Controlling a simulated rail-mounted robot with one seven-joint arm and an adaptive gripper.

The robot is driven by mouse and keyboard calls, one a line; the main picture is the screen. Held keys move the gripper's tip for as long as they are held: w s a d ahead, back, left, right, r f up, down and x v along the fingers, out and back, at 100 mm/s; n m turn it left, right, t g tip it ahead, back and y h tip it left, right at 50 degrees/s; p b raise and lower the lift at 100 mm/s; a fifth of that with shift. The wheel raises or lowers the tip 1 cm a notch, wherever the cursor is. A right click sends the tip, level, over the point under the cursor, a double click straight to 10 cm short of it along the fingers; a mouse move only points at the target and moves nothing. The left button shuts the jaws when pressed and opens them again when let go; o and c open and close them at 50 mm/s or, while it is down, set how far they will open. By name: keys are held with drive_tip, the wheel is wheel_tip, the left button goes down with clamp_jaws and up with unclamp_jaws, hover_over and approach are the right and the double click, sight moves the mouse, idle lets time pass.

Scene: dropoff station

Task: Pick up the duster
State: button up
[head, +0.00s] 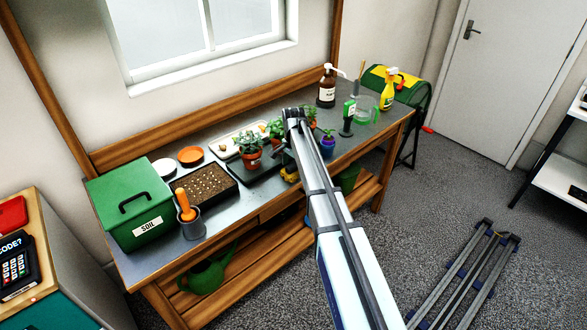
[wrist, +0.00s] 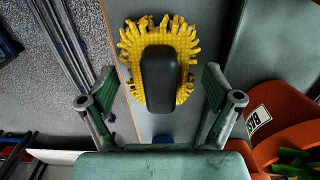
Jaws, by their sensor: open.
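The duster (wrist: 130,60) has a yellow fringed pad and a black handle on top. In the wrist view it lies on the grey bench top close to the wooden front edge, its handle running up and down the picture. In the head view a small yellow part of it (head: 291,174) shows beside my arm; the rest is hidden. My gripper (wrist: 157,85) is open and empty, with one finger on each side of the duster. In the head view my gripper (head: 281,153) is over the bench front, partly hidden by my arm. No contact with the duster is visible.
An orange pot with a label (wrist: 280,115) stands close to the right finger in the wrist view. Potted plants (head: 251,152), a blue pot (head: 327,146), a seed tray (head: 205,185) and a green soil box (head: 125,215) stand on the bench (head: 222,235). Floor lies beyond the front edge.

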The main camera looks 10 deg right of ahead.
sight(294, 164)
drive_tip(key=shift+f, duration=0.3)
drive_tip(key=c, duration=1.2)
drive_tip(key=shift+c, duration=0.2)
drive_tip(key=shift+r, duration=0.15)
wheel_tip(294, 164, up, 20)
drive_tip(key=b, duration=0.4)
drive_tip(key=shift+b, duration=0.3)
drive_tip(key=shift+o, duration=0.7)
